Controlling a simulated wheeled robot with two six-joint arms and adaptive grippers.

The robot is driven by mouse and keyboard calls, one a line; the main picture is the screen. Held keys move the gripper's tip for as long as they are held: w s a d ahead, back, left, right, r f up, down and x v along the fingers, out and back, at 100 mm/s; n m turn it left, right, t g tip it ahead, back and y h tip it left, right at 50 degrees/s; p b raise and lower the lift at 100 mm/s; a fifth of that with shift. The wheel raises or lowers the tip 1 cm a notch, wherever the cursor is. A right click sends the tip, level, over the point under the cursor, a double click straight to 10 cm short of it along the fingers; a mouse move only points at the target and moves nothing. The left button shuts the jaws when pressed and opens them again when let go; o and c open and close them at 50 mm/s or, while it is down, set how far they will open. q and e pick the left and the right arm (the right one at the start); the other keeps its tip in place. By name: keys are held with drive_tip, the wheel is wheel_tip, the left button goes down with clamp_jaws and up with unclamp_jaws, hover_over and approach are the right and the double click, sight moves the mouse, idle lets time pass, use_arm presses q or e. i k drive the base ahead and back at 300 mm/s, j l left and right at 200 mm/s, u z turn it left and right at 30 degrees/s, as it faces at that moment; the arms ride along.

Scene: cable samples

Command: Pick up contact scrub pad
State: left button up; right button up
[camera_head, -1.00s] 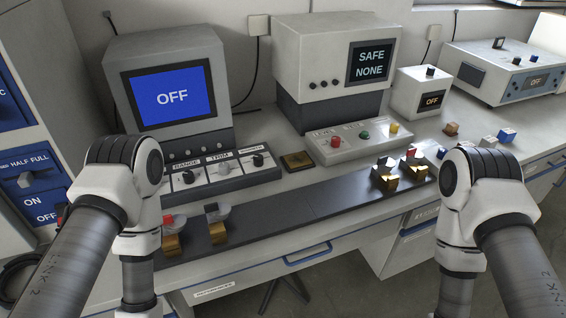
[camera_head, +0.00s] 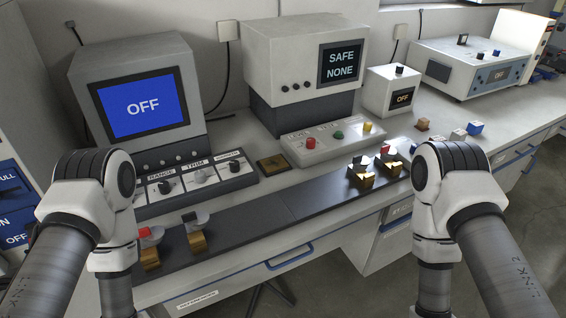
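No object is labelled as the contact scrub pad, and I cannot tell for sure which one it is. A flat, dark gold-brown square (camera_head: 273,165) lies on the bench between the two consoles. Small blocks sit on the bench at the right: a brown one (camera_head: 422,124), a whitish one (camera_head: 458,135) and a blue-and-white one (camera_head: 475,128). My two arms come in from the left and right lower sides. Both grippers are outside the view, below the picture.
A dark mat (camera_head: 290,208) runs along the bench front and bears several brass pieces with grey parts, at its left (camera_head: 197,242) and right (camera_head: 361,178). Behind stand an OFF screen unit (camera_head: 82,75), a SAFE NONE unit (camera_head: 265,60) and a small OFF box (camera_head: 378,80). Drawers are below.

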sight(422, 125)
drive_tip(key=i+l+u, duration=0.1)
drive_tip(key=l+u, duration=0.15)
drive_tip(key=u, duration=0.15)
drive_tip(key=l+u, duration=0.4)
drive_tip(key=i+j, duration=0.05)
drive_tip(key=j, duration=0.05)
